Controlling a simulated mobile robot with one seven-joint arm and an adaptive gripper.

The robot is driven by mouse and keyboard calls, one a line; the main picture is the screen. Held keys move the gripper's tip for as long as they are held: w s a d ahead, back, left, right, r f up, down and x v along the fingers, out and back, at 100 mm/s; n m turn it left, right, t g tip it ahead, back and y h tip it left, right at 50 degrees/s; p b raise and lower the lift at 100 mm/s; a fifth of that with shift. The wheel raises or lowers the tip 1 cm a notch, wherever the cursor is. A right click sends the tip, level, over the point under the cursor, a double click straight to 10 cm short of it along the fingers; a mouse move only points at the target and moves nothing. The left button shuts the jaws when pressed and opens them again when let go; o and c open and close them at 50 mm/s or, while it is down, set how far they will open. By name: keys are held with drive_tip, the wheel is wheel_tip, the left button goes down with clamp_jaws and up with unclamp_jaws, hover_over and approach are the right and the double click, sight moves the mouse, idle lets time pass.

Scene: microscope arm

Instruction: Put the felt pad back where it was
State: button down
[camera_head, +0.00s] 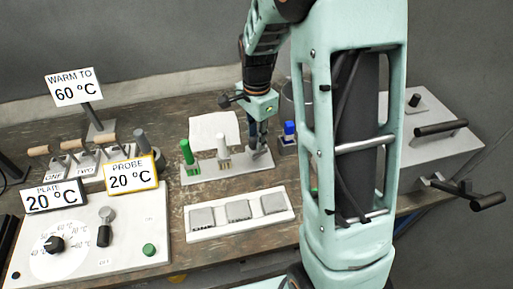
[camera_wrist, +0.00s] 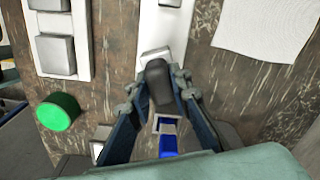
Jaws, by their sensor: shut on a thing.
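My gripper (camera_wrist: 157,105) is shut on a dark grey, rounded piece, the likely felt pad (camera_wrist: 156,78), which shows between the fingers in the wrist view. I cannot tell from its look alone whether it is felt. In the head view my gripper (camera_head: 262,132) points down at the right end of a white rack (camera_head: 235,176). The held piece is low and close to this end; whether it touches the rack is unclear.
A blue-topped item (camera_head: 289,130) stands just right of my gripper, also close in the wrist view (camera_wrist: 169,142). A white sheet (camera_head: 213,127) lies behind the rack. A white tray (camera_head: 207,234) with grey square pads lies in front. Temperature signs and a control panel (camera_head: 130,255) stand left.

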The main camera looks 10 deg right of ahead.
drive_tip(key=shift+w+f+b, duration=0.1)
drive_tip(key=shift+f+b, duration=0.75)
drive_tip(key=shift+f, duration=0.75)
drive_tip(key=shift+f, duration=0.15)
drive_tip(key=c, duration=1.8)
unclamp_jaws()
drive_tip(key=shift+o, duration=0.2)
wheel_tip(320, 180, up, 12)
drive_tip(key=shift+r, duration=0.15)
